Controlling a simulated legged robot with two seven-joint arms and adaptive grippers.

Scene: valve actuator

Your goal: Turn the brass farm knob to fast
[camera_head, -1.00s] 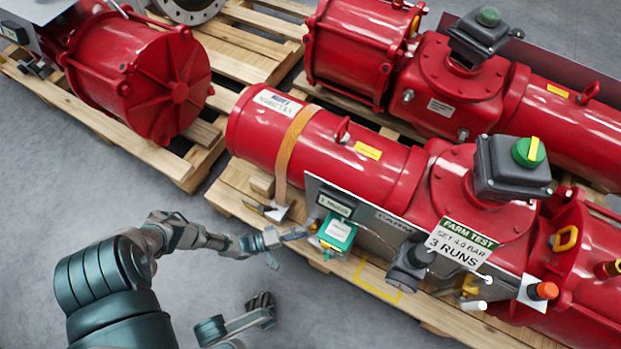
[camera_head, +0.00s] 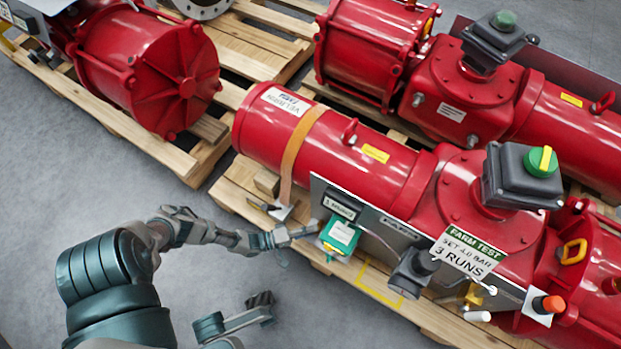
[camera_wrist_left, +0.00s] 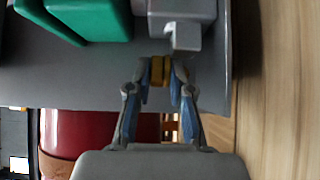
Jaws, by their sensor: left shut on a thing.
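A small brass knob (camera_wrist_left: 160,71) sits at the end of a grey valve fitting (camera_wrist_left: 183,38) beside the panel edge in the left wrist view. My left gripper (camera_wrist_left: 160,82) is shut on it, one finger on each side. In the head view my left gripper (camera_head: 314,231) reaches the near left end of the grey panel, just left of a teal box (camera_head: 340,234). The knob cannot be made out in the head view, and its marks cannot be read in either view.
The grey panel (camera_head: 398,236) runs along a large red actuator (camera_head: 380,150) on a wooden pallet (camera_head: 240,185). A sign (camera_head: 468,250) reads "FARM TEST". A dark knob (camera_head: 412,270) and an orange button (camera_head: 549,304) are farther right. Grey floor (camera_head: 90,180) is open at left.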

